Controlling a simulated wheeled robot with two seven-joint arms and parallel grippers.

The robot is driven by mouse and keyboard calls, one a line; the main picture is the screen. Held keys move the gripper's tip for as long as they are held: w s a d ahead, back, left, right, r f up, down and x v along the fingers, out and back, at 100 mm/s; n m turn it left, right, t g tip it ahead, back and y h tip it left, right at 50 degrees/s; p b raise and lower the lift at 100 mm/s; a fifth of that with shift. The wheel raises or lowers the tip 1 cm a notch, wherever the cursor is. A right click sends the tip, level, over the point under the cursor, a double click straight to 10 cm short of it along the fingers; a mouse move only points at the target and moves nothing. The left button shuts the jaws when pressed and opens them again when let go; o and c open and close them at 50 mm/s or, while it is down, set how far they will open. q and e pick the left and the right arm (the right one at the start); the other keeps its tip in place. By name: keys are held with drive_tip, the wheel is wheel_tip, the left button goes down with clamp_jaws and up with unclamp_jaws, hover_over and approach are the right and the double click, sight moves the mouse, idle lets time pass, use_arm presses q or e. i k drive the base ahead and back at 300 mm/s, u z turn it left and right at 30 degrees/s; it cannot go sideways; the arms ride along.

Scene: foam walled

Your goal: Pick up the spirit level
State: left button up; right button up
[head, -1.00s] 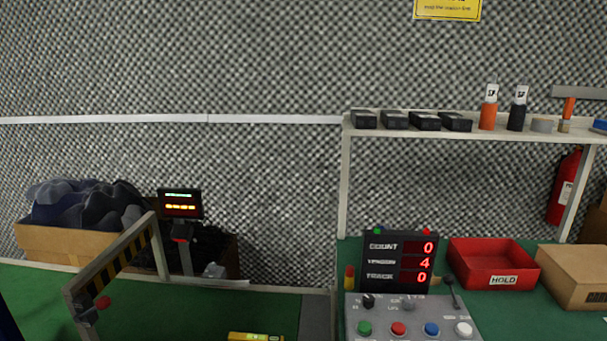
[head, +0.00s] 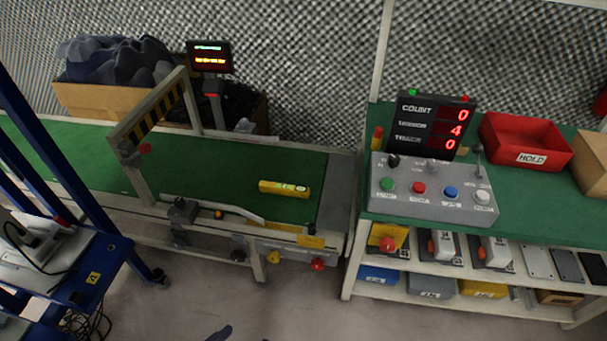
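The spirit level (head: 284,188) is a short yellow bar with pale vial windows. It lies flat on the green conveyor belt (head: 235,172), near the belt's right end. Nothing covers it. Neither of my grippers can be made out in the head view. A small dark shape at the bottom edge is too little to identify.
A striped gate (head: 150,117) spans the belt left of the level, and a curved guide rail (head: 215,207) runs along its front edge. A control panel (head: 433,188) stands on the bench at right. A blue cart (head: 75,270) stands front left. Floor between is clear.

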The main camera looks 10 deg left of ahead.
sight(269, 188)
drive_tip(key=z, duration=0.2)
drive_tip(key=i, duration=0.6)
drive_tip(key=u, duration=1.7)
drive_tip(key=i, duration=0.5)
